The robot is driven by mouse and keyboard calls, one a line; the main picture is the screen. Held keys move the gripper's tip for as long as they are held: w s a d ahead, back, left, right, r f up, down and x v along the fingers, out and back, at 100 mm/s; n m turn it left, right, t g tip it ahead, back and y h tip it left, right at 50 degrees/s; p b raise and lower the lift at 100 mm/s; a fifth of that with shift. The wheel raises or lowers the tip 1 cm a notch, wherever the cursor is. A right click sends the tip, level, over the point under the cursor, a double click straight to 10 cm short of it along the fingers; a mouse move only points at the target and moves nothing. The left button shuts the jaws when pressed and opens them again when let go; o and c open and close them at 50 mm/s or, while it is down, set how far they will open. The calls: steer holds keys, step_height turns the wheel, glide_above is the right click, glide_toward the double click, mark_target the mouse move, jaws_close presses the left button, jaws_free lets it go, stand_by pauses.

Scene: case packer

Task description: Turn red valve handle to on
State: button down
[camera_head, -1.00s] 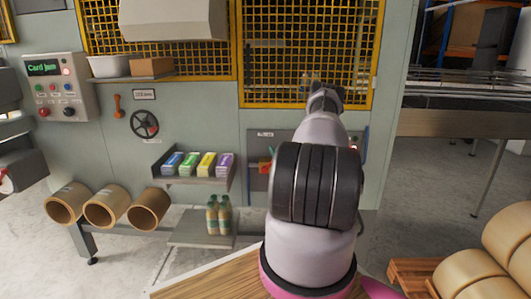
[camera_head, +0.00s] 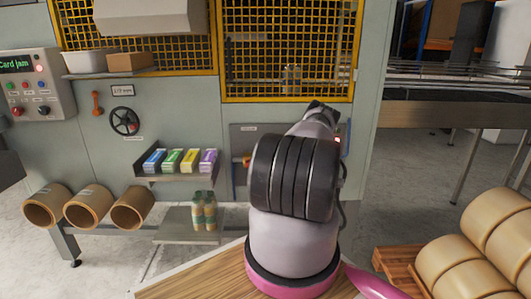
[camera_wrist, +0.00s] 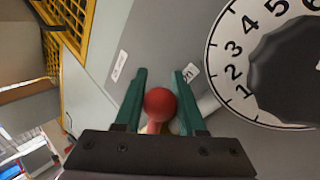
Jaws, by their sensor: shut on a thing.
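The red valve handle shows in the wrist view as a round red knob (camera_wrist: 160,103) on a short stem. My gripper (camera_wrist: 160,88) has its two green fingers on either side of the knob and is shut on it. A small label (camera_wrist: 190,72) sits on the grey panel just beyond the right fingertip; its text is hard to read. In the head view my arm covers the gripper and most of the panel (camera_head: 240,137). A small orange-red part (camera_head: 247,160) shows at the arm's left edge; I cannot tell whether it is the handle.
A large numbered dial (camera_wrist: 265,65) is close to the right finger. In the head view a shelf of coloured boxes (camera_head: 178,176), bottles (camera_head: 204,211) and cardboard tubes (camera_head: 88,206) are left of my arm. Stacked rolls (camera_head: 470,255) are at the right.

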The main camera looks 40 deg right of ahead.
steer(key=c, duration=0.8)
jaws_free()
steer(key=shift+o, duration=0.2)
steer(key=v, duration=1.1)
steer(key=shift+w, duration=0.1)
